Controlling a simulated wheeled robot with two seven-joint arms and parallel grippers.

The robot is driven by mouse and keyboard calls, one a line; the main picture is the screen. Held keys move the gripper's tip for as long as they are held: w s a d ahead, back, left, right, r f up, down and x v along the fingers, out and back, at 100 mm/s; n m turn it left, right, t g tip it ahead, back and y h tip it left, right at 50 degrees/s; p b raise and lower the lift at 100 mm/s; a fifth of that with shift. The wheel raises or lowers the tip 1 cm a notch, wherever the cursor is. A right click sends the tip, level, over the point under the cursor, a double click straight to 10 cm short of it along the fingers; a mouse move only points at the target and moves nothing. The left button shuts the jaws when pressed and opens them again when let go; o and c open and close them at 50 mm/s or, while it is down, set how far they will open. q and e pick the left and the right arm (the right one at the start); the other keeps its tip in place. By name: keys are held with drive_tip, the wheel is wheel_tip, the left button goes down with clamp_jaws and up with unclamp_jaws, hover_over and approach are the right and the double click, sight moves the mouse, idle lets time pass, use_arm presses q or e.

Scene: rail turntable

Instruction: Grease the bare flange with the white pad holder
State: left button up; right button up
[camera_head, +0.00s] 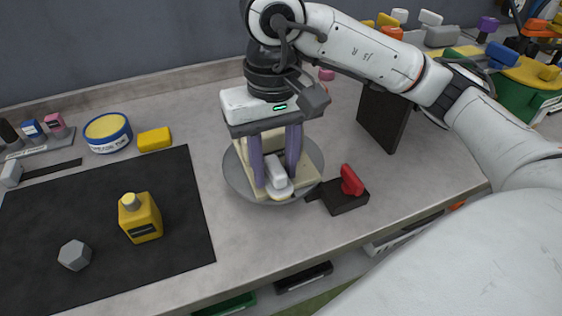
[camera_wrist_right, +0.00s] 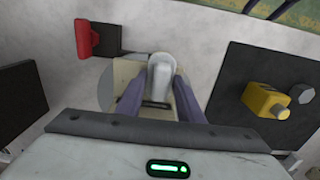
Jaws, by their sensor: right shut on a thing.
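The white pad holder (camera_head: 277,174) is between the purple fingers of my right gripper (camera_head: 275,179), which is shut on it. A pale yellow edge shows under its front end. It also shows in the right wrist view (camera_wrist_right: 160,72), between the fingers (camera_wrist_right: 158,100). Under it, a cream piece (camera_head: 247,153) lies on the round grey turntable (camera_head: 234,177). The holder is over the cream piece; I cannot tell whether they touch. Which surface is the bare flange is not clear, as the gripper hides much of it. My left gripper is not in view.
Right of the turntable is a black block (camera_head: 344,198) with a red handle (camera_head: 351,180). A dark upright panel (camera_head: 384,118) stands behind. Left are a black mat (camera_head: 184,235) with a yellow bottle (camera_head: 141,219) and grey hex piece (camera_head: 75,255), a blue-yellow tin (camera_head: 108,133) and a yellow block (camera_head: 154,139).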

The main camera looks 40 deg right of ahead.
drive_tip(key=shift+w+a+f, duration=0.1)
drive_tip(key=shift+w+a, duration=0.15)
drive_tip(key=shift+a, duration=0.7)
drive_tip(key=shift+d, duration=0.1)
drive_tip(key=shift+s+d+f+b, duration=0.1)
drive_tip(key=shift+s+d+b, duration=0.1)
drive_tip(key=shift+d+b, duration=0.2)
drive_tip(key=shift+s+d+f+b, duration=0.15)
drive_tip(key=shift+d+b, duration=0.1)
drive_tip(key=shift+d, duration=0.25)
drive_tip(key=shift+r, duration=0.1)
drive_tip(key=shift+d, duration=0.2)
drive_tip(key=shift+s+d+b, duration=0.25)
drive_tip(key=shift+d+b, duration=0.05)
drive_tip(key=shift+d, duration=0.6)
drive_tip(key=shift+r, duration=0.1)
